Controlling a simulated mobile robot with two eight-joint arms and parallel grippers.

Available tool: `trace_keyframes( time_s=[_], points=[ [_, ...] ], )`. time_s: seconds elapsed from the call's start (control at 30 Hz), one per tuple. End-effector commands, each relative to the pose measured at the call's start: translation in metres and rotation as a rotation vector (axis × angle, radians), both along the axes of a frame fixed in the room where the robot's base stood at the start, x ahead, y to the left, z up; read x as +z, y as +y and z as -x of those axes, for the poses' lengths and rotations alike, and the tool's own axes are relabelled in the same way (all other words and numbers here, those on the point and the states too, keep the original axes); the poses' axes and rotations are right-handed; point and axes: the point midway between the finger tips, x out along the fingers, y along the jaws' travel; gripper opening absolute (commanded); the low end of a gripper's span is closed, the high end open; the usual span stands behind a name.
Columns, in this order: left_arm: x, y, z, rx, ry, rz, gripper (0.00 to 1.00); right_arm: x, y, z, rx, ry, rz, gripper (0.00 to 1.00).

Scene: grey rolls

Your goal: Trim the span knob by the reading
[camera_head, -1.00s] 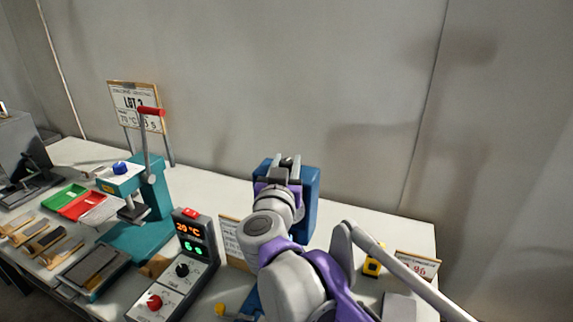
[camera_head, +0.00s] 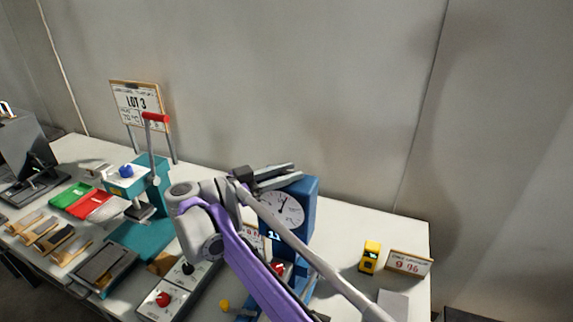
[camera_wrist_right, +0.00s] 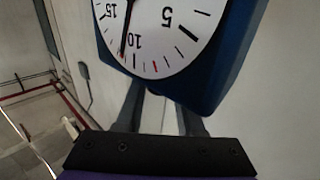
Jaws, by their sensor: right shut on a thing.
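The gauge (camera_head: 302,223) is a blue housing with a white dial (camera_head: 282,209), standing toward the right of the bench. In the wrist view its dial (camera_wrist_right: 158,30) appears upside down, with the dark needle near the 10 and small red marks at its edge. My right gripper (camera_head: 276,178) is at the top of the gauge, its fingers pointing right across the housing. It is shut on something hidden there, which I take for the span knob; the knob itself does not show. In the wrist view the fingers run up behind the housing. My left gripper is not in view.
A card (camera_head: 409,263) and a yellow block (camera_head: 370,257) stand on the bench at right. A teal press (camera_head: 152,196) with a red-handled lever, coloured trays (camera_head: 92,206) and a control box (camera_head: 163,301) are at left. My right arm crosses in front of the gauge.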

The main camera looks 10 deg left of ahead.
Motion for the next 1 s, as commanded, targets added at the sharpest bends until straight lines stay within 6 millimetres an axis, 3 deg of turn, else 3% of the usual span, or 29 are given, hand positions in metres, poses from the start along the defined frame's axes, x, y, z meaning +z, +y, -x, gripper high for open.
trace_keyframes(
  time_s=[0.1,0.4,1.0],
  points=[
    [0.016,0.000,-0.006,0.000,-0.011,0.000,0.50,0.004,0.001,-0.002,-0.090,-0.004,0.000,0.00],
    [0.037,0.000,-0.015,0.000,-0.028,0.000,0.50,0.003,0.000,-0.001,-0.245,-0.003,0.000,0.00],
    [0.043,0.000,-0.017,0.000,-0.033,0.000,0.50,0.002,-0.001,-0.001,-0.300,-0.003,0.002,0.00]
  ],
)
